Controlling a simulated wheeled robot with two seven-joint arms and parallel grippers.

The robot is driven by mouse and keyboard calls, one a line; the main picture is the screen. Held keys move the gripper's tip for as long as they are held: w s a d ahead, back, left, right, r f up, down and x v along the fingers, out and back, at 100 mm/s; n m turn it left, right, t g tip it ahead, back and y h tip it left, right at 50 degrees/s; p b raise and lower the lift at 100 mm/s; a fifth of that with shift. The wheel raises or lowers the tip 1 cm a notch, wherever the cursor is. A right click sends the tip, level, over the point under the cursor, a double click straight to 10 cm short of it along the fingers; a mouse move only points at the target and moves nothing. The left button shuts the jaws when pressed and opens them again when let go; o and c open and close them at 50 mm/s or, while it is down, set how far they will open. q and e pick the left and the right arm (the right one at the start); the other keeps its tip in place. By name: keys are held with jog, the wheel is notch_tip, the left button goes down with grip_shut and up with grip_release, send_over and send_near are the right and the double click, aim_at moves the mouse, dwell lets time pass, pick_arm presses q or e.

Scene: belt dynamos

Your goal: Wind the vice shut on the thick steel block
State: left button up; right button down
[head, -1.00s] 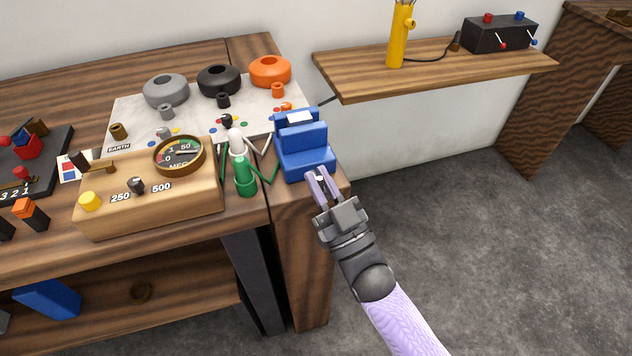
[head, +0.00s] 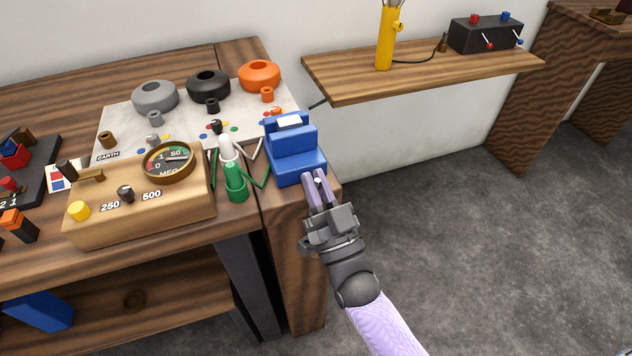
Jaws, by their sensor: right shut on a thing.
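The blue vice (head: 297,164) stands at the right end of the wooden bench. A pale steel block (head: 289,121) shows at the top of the vice, between its rear and front jaws; I cannot tell whether the jaws touch it. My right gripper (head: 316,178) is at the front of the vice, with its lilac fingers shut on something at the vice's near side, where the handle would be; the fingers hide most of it. My left gripper is not in view.
A wooden meter box (head: 140,205) and green and white clips (head: 235,180) stand left of the vice. Behind are grey, black and orange rings (head: 259,76) on a pale board. A wall shelf (head: 430,72) is at the back right. Open floor lies to the right.

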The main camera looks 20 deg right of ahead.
jog(key=c, duration=1)
grip_release()
jog(key=shift+o, duration=0.2)
jog(key=shift+s+f, duration=0.1)
jog(key=v, duration=1)
notch_tip(320, 180, down, 14)
jog(key=s+n+g, duration=0.1)
jog(key=g, duration=0.6)
jog(key=s+d+f+n+g+h, duration=0.1)
jog(key=s+d+f+g+h, duration=0.15)
jog(key=s+f+g, duration=0.8)
jog(key=s+d+f+g, duration=0.2)
jog(key=s+f, duration=0.1)
jog(key=s, duration=0.4)
jog(key=s+d+f+n+g+h, duration=0.1)
jog(key=s+d+f+g, duration=0.1)
jog(key=s, duration=0.6)
jog(key=s+d+f+g, duration=0.2)
jog(key=s+f+g, duration=0.1)
jog(key=s+f, duration=0.3)
jog(key=shift+s+f+n, duration=0.2)
jog(key=shift+s+n, duration=0.1)
jog(key=shift+s, duration=0.35)
